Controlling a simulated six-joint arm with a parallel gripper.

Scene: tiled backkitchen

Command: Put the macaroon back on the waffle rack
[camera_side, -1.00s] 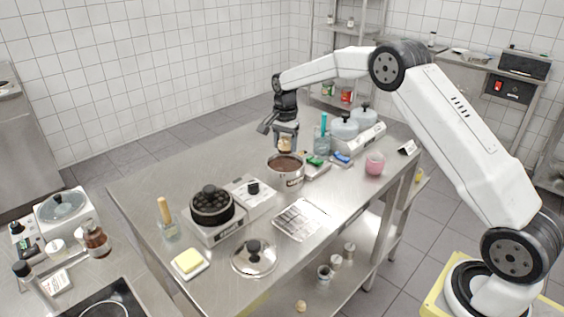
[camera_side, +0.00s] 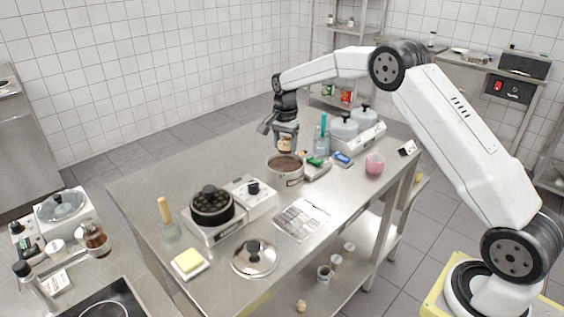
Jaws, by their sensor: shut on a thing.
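My gripper (camera_side: 285,147) points down above the pot of brown filling (camera_side: 286,178). It is shut on a small tan piece, which looks like the macaroon (camera_side: 285,142); the fingers partly hide it. The held piece is apart from the pot, over its back part. A flat silver grid, which looks like the waffle rack (camera_side: 302,219), lies on the steel table in front of the pot and to its right. Its cells are too small to make out clearly.
A dark round waffle iron (camera_side: 212,205) stands left of the rack. A glass lid (camera_side: 254,258) lies in front. A pink cup (camera_side: 375,164), green and blue items (camera_side: 342,158) and lidded containers (camera_side: 344,127) stand right of the pot. The table's back left is clear.

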